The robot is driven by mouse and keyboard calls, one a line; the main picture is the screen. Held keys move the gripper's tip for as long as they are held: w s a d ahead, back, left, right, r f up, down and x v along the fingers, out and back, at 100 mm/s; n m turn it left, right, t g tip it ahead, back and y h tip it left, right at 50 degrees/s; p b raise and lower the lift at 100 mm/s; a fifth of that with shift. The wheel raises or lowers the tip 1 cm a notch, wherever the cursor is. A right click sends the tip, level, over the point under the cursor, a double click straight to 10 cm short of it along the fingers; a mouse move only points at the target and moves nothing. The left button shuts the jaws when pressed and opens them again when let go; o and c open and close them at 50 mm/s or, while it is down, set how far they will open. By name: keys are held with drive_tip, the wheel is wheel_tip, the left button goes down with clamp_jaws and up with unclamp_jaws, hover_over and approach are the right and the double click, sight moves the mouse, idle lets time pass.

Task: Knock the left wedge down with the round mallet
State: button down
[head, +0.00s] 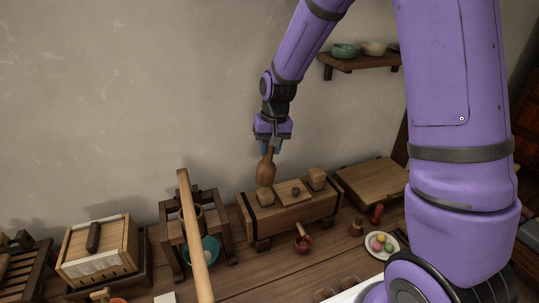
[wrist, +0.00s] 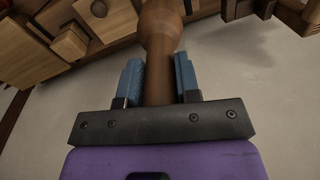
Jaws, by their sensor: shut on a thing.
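My gripper (head: 270,147) is shut on the handle of the round mallet (head: 265,172), which hangs head down. In the wrist view the mallet (wrist: 160,30) stands between the blue fingers. The mallet's brown round head is right over the left wedge (head: 265,198), a pale block at the left end of the wooden press (head: 292,217). I cannot tell whether head and wedge touch. The right wedge (head: 317,178) stands taller at the press's right end. It also shows in the wrist view (wrist: 70,45). The left wedge is hidden by the mallet there.
A block with a dark knob (head: 293,191) lies between the wedges. A slanting pole (head: 190,235) rises in front of a wooden frame with a teal bowl (head: 208,247). A board (head: 374,183) and a plate of coloured balls (head: 382,246) are at the right. A wall stands behind.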

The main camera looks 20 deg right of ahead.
drive_tip(key=shift+r, duration=0.55)
